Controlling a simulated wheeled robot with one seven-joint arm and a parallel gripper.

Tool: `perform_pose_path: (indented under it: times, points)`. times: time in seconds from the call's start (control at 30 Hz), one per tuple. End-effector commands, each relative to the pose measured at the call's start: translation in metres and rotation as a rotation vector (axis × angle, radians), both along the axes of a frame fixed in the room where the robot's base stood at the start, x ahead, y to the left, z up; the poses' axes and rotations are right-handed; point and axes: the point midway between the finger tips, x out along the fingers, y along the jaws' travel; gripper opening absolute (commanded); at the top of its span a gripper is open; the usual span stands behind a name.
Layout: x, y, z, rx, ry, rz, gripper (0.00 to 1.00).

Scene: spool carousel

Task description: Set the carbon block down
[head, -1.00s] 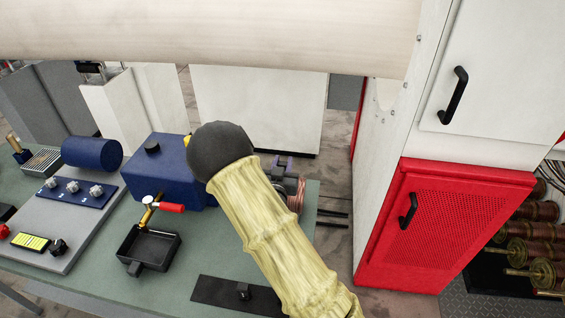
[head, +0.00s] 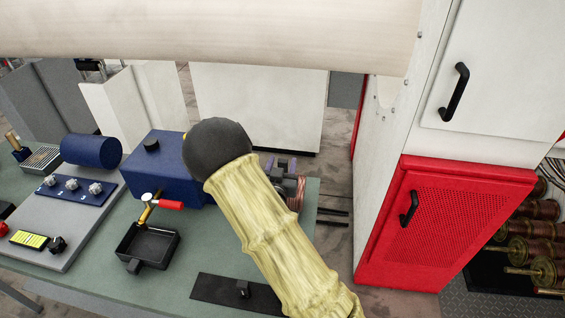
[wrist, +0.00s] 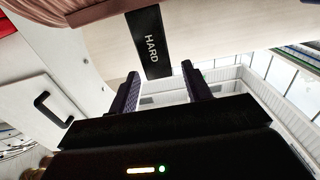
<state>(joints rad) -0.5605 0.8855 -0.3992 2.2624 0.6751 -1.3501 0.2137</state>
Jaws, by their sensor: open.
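A black block marked "HARD" (wrist: 149,42) shows in the wrist view, just beyond and between my fingertips. It appears to be the carbon block, with a clear gap between it and the fingers. My gripper (wrist: 160,84) is open, with its two dark fingers apart and nothing held between them. I cannot tell from there what the block rests against.
The green bench (head: 95,268) carries a black tray (head: 147,246), a blue box (head: 165,160) and a black strip (head: 215,288). A red cabinet (head: 440,225) stands to the right, and a pale beam (head: 200,35) crosses above.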

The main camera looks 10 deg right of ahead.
Motion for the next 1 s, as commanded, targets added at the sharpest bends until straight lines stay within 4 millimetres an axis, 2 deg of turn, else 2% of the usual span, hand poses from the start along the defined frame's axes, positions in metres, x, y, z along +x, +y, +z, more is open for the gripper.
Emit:
perform_pose_path:
  times: [0.3, 0.5, 0.63, 1.0]
  points:
    - [-0.059, 0.026, -0.005, 0.001, 0.001, 0.005, 0.49]
    - [-0.087, 0.037, -0.003, 0.001, 0.000, 0.004, 0.49]
    - [-0.095, 0.040, -0.001, 0.000, 0.000, 0.002, 0.49]
    - [-0.095, 0.040, 0.000, 0.000, 0.000, 0.002, 0.49]
